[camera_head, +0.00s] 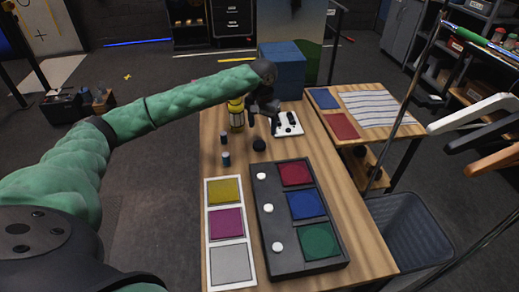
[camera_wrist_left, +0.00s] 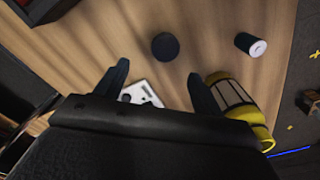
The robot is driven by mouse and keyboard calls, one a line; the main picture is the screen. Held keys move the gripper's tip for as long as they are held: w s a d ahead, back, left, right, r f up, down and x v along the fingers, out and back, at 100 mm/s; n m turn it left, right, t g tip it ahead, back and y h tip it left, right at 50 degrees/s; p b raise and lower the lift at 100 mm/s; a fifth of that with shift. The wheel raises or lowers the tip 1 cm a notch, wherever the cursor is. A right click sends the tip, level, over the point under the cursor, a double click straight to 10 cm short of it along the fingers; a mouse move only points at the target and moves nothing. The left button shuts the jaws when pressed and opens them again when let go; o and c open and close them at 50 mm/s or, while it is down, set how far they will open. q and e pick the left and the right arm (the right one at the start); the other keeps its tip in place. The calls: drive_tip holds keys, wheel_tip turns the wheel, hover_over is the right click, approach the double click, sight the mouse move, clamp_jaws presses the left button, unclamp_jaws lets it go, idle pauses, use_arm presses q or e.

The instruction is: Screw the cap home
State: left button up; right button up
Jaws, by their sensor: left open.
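My left gripper (camera_head: 264,122) is open and empty above the far part of the wooden table. Its two spread fingers also show in the left wrist view (camera_wrist_left: 159,72). A black round piece (camera_head: 259,144), perhaps the cap, lies on the table just in front of the gripper. It shows as a dark disc (camera_wrist_left: 165,46) beyond the fingertips, apart from them. A yellow and black lantern-like container (camera_head: 236,116) stands left of the gripper; it is at the right finger's side in the wrist view (camera_wrist_left: 236,95). No thread or cap seat can be made out.
A white plate with black parts (camera_head: 290,126) lies right of the gripper. Two small dark cylinders (camera_head: 226,159) stand at the left. A dark panel with white buttons (camera_head: 262,210) and a white colour board (camera_head: 210,236) fill the near table. A blue box (camera_head: 283,68) stands behind.

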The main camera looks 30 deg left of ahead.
sight(259, 144)
use_arm(q)
drive_tip(key=shift+s+r, duration=0.1)
use_arm(e)
drive_tip(key=shift+r, duration=0.1)
use_arm(q)
drive_tip(key=shift+f+p, duration=0.4)
drive_tip(key=shift+f, duration=0.95)
use_arm(e)
drive_tip(key=shift+d+f, duration=0.15)
drive_tip(key=shift+f, duration=0.8)
drive_tip(key=shift+w+r, duration=0.1)
drive_tip(key=shift+r, duration=0.05)
use_arm(q)
drive_tip(key=f, duration=0.1)
drive_tip(key=f+p, duration=0.2)
drive_tip(key=f, duration=0.1)
drive_tip(key=shift+s+a, duration=0.25)
drive_tip(key=shift+a, duration=0.15)
drive_tip(key=shift+f+p, duration=0.3)
drive_tip(key=shift+f, duration=0.3)
use_arm(e)
wheel_tip(259, 144, down, 6)
drive_tip(key=s+d, duration=0.1)
drive_tip(key=shift+s+d+f+t, duration=0.25)
drive_tip(key=shift+s+d+t, duration=0.05)
drive_tip(key=shift+d, duration=0.05)
use_arm(q)
drive_tip(key=c, duration=1)
